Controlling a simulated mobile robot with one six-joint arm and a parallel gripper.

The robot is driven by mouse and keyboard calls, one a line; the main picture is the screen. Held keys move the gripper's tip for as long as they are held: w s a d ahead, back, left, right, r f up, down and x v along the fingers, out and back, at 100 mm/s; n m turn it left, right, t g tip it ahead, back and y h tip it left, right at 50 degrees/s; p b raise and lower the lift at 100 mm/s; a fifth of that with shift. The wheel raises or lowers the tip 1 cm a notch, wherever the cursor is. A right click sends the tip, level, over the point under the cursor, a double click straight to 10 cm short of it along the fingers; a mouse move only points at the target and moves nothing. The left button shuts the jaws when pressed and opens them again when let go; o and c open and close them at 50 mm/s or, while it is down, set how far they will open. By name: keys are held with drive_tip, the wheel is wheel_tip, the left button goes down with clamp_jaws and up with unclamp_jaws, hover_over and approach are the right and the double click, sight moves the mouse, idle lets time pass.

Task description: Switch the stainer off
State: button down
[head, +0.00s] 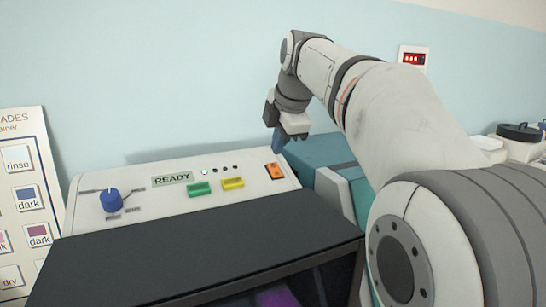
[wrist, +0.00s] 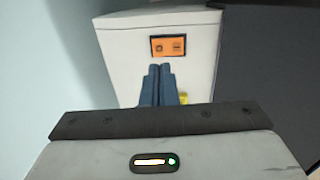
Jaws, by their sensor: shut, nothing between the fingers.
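The stainer (head: 240,198) is a white machine with a dark front cover, seen in the head view. My gripper (head: 277,146) is above and just behind this switch in the head view, pointing down. In the wrist view its blue fingers (wrist: 159,84) are together and empty, their tips just below the switch in the picture. I cannot tell whether they touch the panel.
A blue knob (head: 111,200), a green button (head: 199,189) and a yellow button (head: 233,183) share the panel. A teal box (head: 322,152) stands close on the right. A shade chart (head: 22,205) is at the left. The wall is close behind.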

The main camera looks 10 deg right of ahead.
sight(273, 166)
drive_tip(key=x, duration=0.5)
drive_tip(key=shift+p, duration=0.35)
drive_tip(key=shift+d+p, duration=0.15)
drive_tip(key=shift+p, duration=0.15)
